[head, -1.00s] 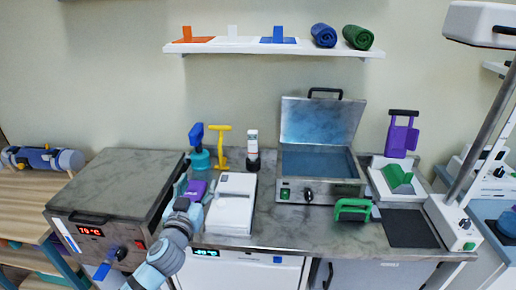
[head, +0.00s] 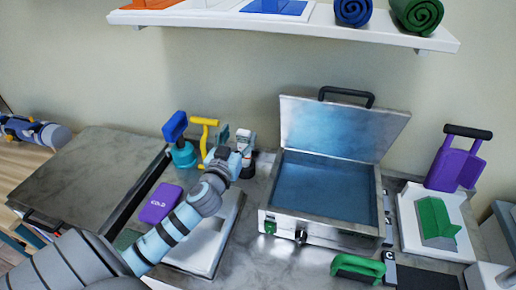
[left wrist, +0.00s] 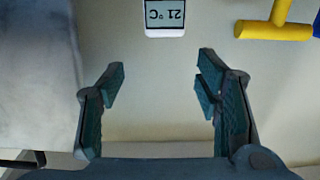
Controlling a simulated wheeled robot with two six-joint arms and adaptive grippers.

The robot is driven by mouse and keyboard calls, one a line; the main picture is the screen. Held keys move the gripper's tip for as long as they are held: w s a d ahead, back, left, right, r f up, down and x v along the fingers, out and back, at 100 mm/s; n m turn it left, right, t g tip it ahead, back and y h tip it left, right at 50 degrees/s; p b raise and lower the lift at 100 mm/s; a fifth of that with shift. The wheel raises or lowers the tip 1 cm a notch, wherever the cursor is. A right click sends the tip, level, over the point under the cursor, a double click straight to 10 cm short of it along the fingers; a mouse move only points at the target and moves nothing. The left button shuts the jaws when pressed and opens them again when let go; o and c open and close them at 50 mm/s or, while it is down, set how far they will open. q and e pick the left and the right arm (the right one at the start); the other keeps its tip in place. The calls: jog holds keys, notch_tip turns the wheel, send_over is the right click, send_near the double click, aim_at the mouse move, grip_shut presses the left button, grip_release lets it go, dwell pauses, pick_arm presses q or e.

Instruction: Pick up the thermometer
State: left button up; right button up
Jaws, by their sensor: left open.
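The thermometer (head: 245,139) stands upright on the counter in the head view, white on top with a dark lower part. My left gripper (head: 231,145) is right beside it, and its wrist partly hides it. The display lies beyond the fingertips, roughly in line with the gap. My right gripper is not in view.
A yellow tool (head: 203,133) and a teal-based blue tool (head: 182,152) stand left of the thermometer. An open metal box (head: 380,200) stands close on the right. A purple cold pack (head: 160,203) and a white unit (head: 208,252) lie near my arm. A shelf (head: 300,32) hangs above.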

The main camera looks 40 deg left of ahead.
aim_at(243, 145)
pick_arm(q)
jog(key=f+b, duration=0.1)
jog(key=f, duration=0.3)
jog(key=f+b, duration=0.1)
jog(key=f, duration=0.1)
jog(key=shift+s+a+f+b, duration=0.3)
jog(key=shift+f+b, duration=0.05)
jog(key=x, duration=0.6)
jog(key=shift+w+f, duration=0.25)
jog(key=shift+w, duration=0.15)
jog(key=shift+s+r, duration=0.1)
jog(key=shift+s, duration=0.1)
jog(key=shift+c, duration=0.5)
grip_shut()
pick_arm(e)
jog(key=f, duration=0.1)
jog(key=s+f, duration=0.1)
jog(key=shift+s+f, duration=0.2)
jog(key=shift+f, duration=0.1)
